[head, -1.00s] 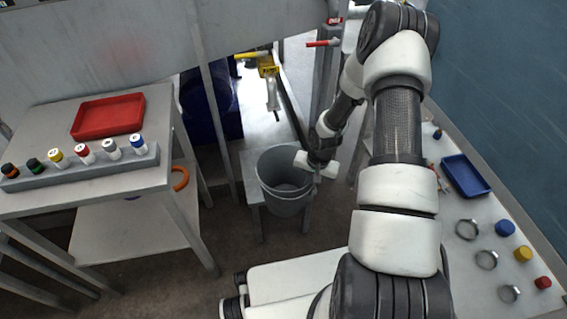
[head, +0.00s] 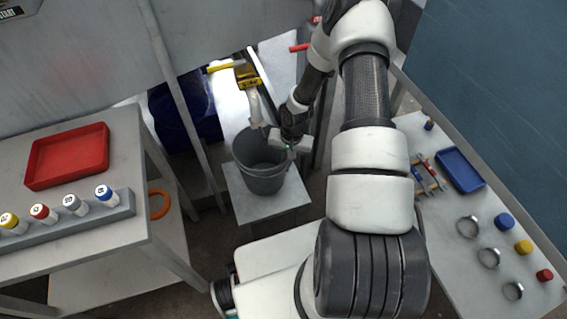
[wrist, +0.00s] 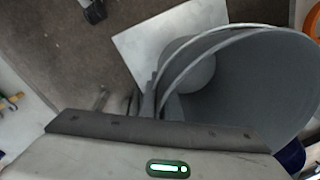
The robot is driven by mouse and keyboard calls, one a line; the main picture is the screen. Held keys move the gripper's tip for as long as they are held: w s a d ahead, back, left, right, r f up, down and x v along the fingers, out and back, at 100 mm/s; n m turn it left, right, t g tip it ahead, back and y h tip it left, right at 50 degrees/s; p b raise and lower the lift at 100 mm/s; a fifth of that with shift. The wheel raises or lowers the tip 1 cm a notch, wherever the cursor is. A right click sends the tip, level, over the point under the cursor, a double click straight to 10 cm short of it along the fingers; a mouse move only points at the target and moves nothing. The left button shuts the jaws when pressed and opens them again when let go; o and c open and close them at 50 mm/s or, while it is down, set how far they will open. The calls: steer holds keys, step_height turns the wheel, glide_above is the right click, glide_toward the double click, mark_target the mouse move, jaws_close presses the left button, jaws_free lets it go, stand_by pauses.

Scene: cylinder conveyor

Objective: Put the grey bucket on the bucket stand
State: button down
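The grey bucket (head: 265,183) is upright in the head view, over the flat grey top of a low stand (head: 288,203). Whether its base touches the stand is unclear. My gripper (head: 281,143) is at the bucket's right rim. In the wrist view, the bucket (wrist: 265,85) fills the right side and my gripper's fingers (wrist: 158,98) meet its near rim, apparently shut on it. The fingertips are partly hidden. A bare part of the stand (wrist: 140,42) shows past the bucket.
A yellow-handled tap (head: 246,78) is just behind the bucket, with a blue barrel (head: 185,115) behind left. A left table holds a red tray (head: 68,155) and a rack of capped vials (head: 65,232). A right table holds a blue tray (head: 460,170), rings and coloured caps.

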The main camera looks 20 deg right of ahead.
step_height(320, 180, down, 3)
steer(key=shift+f+b, duration=0.2)
steer(key=shift+b, duration=0.3)
steer(key=shift+f, duration=0.15)
steer(key=c, duration=2)
jaws_free()
step_height(320, 180, up, 12)
steer(key=d+p, duration=0.1)
steer(key=p, duration=0.2)
steer(key=shift+s, duration=0.4)
